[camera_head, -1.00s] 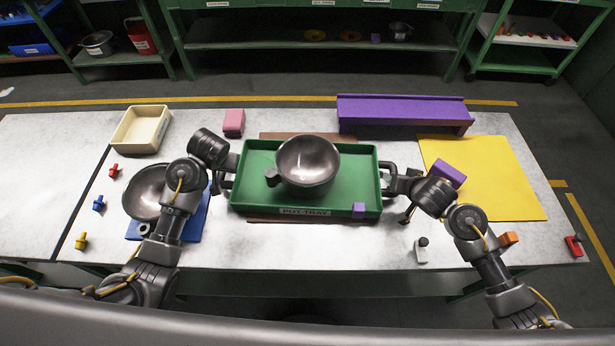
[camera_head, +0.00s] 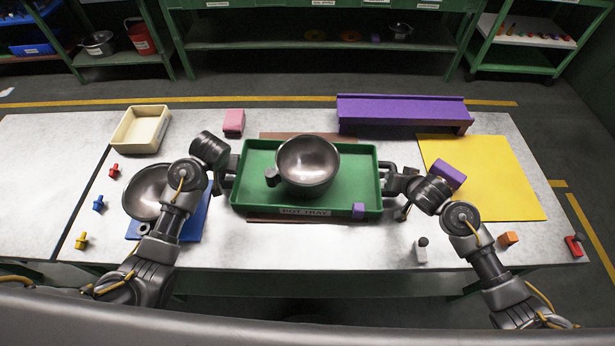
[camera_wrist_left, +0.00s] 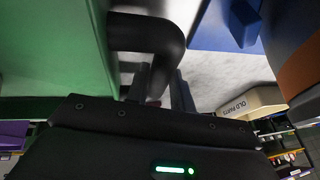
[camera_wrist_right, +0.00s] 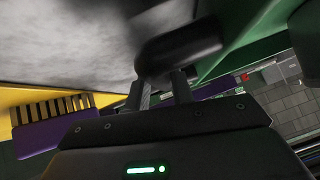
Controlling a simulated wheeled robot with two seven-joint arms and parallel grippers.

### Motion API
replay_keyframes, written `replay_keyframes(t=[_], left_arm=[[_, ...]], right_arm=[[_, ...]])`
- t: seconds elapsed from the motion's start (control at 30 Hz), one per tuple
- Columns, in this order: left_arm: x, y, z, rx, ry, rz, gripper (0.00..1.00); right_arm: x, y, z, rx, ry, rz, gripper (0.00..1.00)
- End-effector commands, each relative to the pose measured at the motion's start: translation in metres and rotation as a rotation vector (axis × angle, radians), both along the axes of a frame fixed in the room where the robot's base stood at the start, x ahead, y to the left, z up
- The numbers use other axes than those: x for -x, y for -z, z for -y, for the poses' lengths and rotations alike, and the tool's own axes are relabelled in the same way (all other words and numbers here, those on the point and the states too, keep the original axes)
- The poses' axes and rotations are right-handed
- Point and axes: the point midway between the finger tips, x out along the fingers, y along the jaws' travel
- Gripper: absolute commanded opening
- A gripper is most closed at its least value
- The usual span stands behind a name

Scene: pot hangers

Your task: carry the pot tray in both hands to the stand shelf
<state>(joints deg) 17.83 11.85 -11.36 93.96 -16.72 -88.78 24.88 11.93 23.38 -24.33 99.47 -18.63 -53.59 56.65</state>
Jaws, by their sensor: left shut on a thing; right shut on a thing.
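The green pot tray (camera_head: 255,208) is in the middle of the head view, above a brown mat (camera_head: 300,135) that shows at its back and front edges. A dark metal pot (camera_head: 308,165) with a stub handle sits in it, with a small purple block (camera_head: 358,210) at the front right corner. My left gripper (camera_head: 226,182) is shut on the tray's left handle (camera_wrist_left: 150,35). My right gripper (camera_head: 392,182) is shut on the right handle (camera_wrist_right: 180,48). The tray looks level; I cannot tell its height above the mat. A purple raised shelf (camera_head: 400,108) stands behind right; whether it is the stand shelf is unclear.
A cream bin (camera_head: 141,130) and pink block (camera_head: 233,122) stand behind left. Another metal bowl (camera_head: 145,190) sits on a blue mat by my left arm. A yellow mat (camera_head: 500,185) with a purple block (camera_head: 448,174) lies right. Green shelving (camera_head: 320,45) stands beyond the floor aisle.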

Motion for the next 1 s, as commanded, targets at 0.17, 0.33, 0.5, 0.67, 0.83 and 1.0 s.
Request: replay_keyframes(t=[0.17, 0.33, 0.5, 0.67, 0.83, 1.0], left_arm=[[0.000, 0.000, 0.000, 0.000, 0.000, 0.000, 0.00], [-0.001, -0.002, 0.000, 0.000, 0.000, 0.003, 0.00], [-0.001, -0.008, 0.000, 0.000, 0.000, 0.003, 0.00], [-0.001, -0.021, 0.000, 0.000, 0.000, 0.003, 0.00], [-0.001, -0.037, 0.000, 0.000, 0.000, 0.003, 0.00], [-0.001, -0.050, 0.000, 0.000, 0.000, 0.003, 0.00]], right_arm=[[0.000, 0.000, 0.000, 0.000, 0.000, 0.000, 0.00], [-0.001, -0.003, 0.000, -0.001, 0.001, 0.004, 0.00], [-0.001, -0.009, 0.000, -0.001, 0.001, 0.004, 0.00], [-0.001, -0.021, 0.000, -0.001, 0.001, 0.004, 0.00], [-0.001, -0.038, 0.000, -0.001, 0.001, 0.004, 0.00], [-0.001, -0.050, 0.000, -0.001, 0.001, 0.004, 0.00]])
